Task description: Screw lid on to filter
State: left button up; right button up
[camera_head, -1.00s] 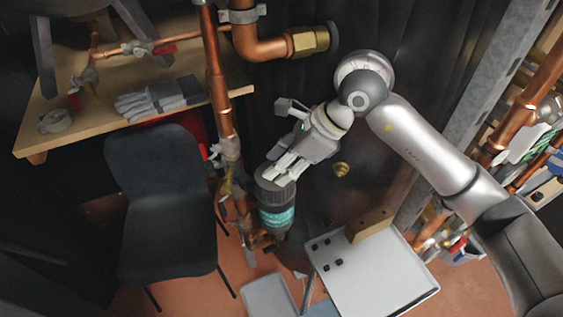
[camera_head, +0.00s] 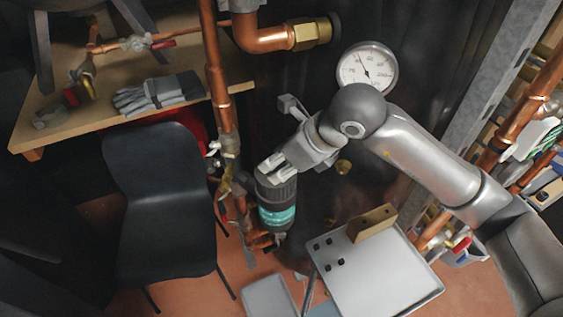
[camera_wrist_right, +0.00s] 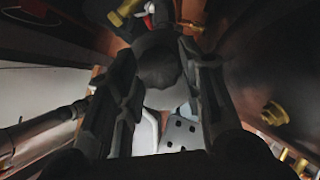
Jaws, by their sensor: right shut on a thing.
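The filter (camera_head: 277,215) is a dark upright cylinder with a teal band, beside the copper pipes in the middle of the head view. The dark ribbed lid (camera_head: 276,188) is at its top, and I cannot tell how tightly it sits. My right gripper (camera_head: 273,170) comes down on the lid from above right. Its fingers are shut on the lid. In the right wrist view the dark round lid (camera_wrist_right: 160,62) lies between the two black fingers (camera_wrist_right: 158,75). The filter below it is mostly hidden there. My left gripper is not in view.
Copper pipes (camera_head: 216,80) run vertically just left of the filter. A white tray table (camera_head: 372,275) with a wooden block (camera_head: 371,223) stands at lower right. A dark chair (camera_head: 160,205) and a wooden workbench with gloves (camera_head: 158,92) are at left. A pressure gauge (camera_head: 366,68) is behind my arm.

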jog(key=shift+r+m+t, duration=0.15)
jog(key=shift+m+t, duration=0.25)
jog(key=shift+m, duration=0.2)
jog(key=shift+a+m+t+h+b, duration=0.2)
jog(key=shift+m+t+h+b, duration=0.1)
jog(key=shift+m+h+b, duration=0.3)
jog(key=shift+s+m+t+h+b, duration=0.1)
jog(key=shift+m+t+h+b, duration=0.25)
jog(key=shift+m, duration=0.75)
jog(key=shift+a+m+h+b, duration=0.15)
jog(key=shift+m+h+b, duration=0.25)
jog(key=shift+m, duration=0.3)
jog(key=shift+s+m+t+h+b, duration=0.1)
jog(key=shift+m+t+h+b, duration=0.35)
jog(key=shift+m, duration=0.55)
